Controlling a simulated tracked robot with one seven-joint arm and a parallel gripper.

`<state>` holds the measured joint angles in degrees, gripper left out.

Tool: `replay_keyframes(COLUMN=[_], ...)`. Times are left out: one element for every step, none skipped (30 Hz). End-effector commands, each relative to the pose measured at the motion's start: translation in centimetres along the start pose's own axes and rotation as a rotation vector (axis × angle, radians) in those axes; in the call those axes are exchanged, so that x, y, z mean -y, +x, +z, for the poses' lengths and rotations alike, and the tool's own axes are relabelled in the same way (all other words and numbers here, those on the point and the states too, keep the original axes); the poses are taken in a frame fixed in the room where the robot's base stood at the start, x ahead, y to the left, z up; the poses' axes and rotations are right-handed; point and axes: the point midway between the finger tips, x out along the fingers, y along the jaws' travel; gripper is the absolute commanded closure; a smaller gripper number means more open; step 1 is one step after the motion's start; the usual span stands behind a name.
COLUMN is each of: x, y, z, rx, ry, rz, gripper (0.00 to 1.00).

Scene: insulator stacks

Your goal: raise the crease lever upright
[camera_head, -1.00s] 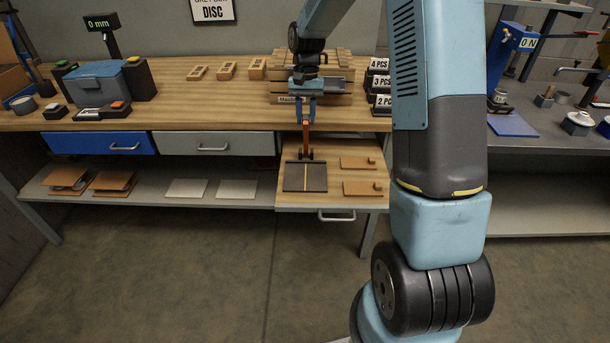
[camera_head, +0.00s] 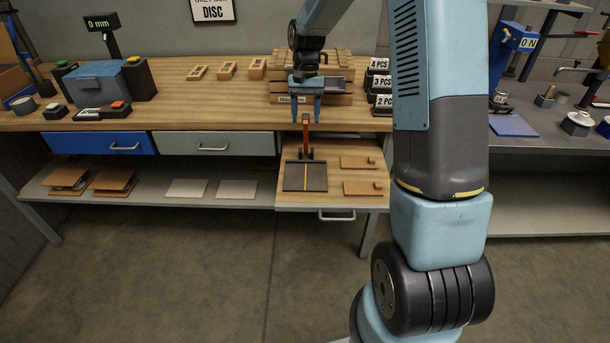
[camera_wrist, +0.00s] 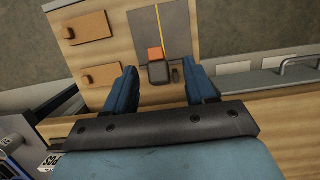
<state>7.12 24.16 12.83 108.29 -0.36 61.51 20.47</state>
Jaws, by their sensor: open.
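The crease lever (camera_head: 306,139) is a red-orange arm standing upright at the back edge of a dark creasing plate (camera_head: 306,178) with a yellow centre line. In the wrist view its orange tip (camera_wrist: 155,53) shows end-on, above a dark hinge block, with the plate (camera_wrist: 160,25) beyond it. My gripper (camera_head: 306,114) is open and empty just above the lever's top. In the wrist view the two blue fingers (camera_wrist: 162,88) are spread apart with the lever beyond the gap between them, not touching it.
The pull-out board (camera_head: 340,199) also carries two brown cardboard pieces (camera_head: 361,162) to the right of the plate. A wooden crate (camera_head: 283,86) stands behind my gripper. Drawers (camera_head: 213,144) lie left, and a shelf below holds flat sheets (camera_head: 187,188).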

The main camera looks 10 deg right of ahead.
Motion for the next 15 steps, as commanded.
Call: replay_keyframes(x=[0.0, 0.0, 0.0, 0.0, 0.0, 0.0, 0.0, 0.0, 0.0, 0.0, 0.0, 0.0, 0.0, 0.0, 0.0], y=[-0.2, -0.2, -0.3, -0.4, -0.5, -0.6, -0.7, -0.8, -0.9, -0.9, -1.0, -1.1, -1.2, -1.3, -1.4], z=[0.3, 0.5, 0.8, 0.9, 1.1, 1.4, 1.5, 1.7, 1.9, 2.1, 2.3, 2.5, 2.7, 2.9, 3.1], rx=[-0.001, 0.000, 0.001, 0.001, 0.001, 0.000, 0.000, 0.000, 0.000, 0.000, 0.000, 0.000, 0.000, 0.000, 0.000], ry=[0.000, 0.000, 0.000, 0.000, 0.000, 0.000, 0.000, 0.000, 0.000, 0.000, 0.000, 0.000, 0.000, 0.000, 0.000], rz=[0.000, 0.001, 0.001, 0.001, 0.001, 0.001, 0.000, 0.000, 0.000, 0.000, 0.000, 0.000, 0.000, 0.000, 0.000], gripper=[0.45, 0.45, 0.45, 0.45, 0.45, 0.45, 0.45, 0.45, 0.45, 0.45, 0.45, 0.45, 0.45, 0.45, 0.45])
